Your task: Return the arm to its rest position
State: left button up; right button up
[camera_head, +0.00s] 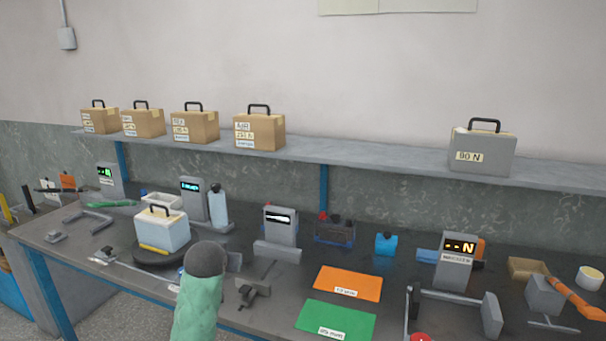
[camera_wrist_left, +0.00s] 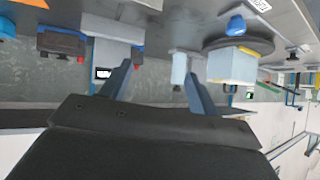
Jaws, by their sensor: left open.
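My left gripper (camera_wrist_left: 158,70) shows in the left wrist view with its two dark fingers wide apart and nothing between them. The wrist picture is upside down, with the bench along its top. A green-sleeved arm of mine (camera_head: 197,308) with a dark rounded end rises from the bottom edge in the head view, in front of the bench. The gripper fingers cannot be made out in that view. My right gripper is not in view.
The workbench (camera_head: 255,315) is crowded. A pale blue box (camera_head: 162,230) sits on a dark round plate just left of my arm. A grey display unit (camera_head: 281,226) stands behind it to the right. Orange (camera_head: 348,284) and green (camera_head: 336,320) mats lie flat further right. A shelf (camera_head: 370,156) carries several cases.

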pick_arm(q)
jog(key=s+d+f+g+h, duration=0.1)
jog(key=s+d+f+g, duration=0.1)
jog(key=s+f, duration=0.8)
jog(key=s+d+f+m+g, duration=0.1)
jog(key=s+d+f+g, duration=0.2)
jog(key=s+f, duration=0.7)
jog(key=s+d+f+g+h, duration=0.1)
jog(key=s+f, duration=0.9)
jog(key=s, duration=1.9)
jog(key=d+g, duration=0.1)
jog(key=g, duration=0.1)
jog(key=shift+s+d+m+g+h+p, duration=0.2)
jog(key=shift+s+m+g+h+p, duration=0.1)
jog(key=shift+g+p, duration=0.1)
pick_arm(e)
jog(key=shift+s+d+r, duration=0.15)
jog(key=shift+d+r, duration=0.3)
pick_arm(q)
jog(key=shift+f, duration=0.1)
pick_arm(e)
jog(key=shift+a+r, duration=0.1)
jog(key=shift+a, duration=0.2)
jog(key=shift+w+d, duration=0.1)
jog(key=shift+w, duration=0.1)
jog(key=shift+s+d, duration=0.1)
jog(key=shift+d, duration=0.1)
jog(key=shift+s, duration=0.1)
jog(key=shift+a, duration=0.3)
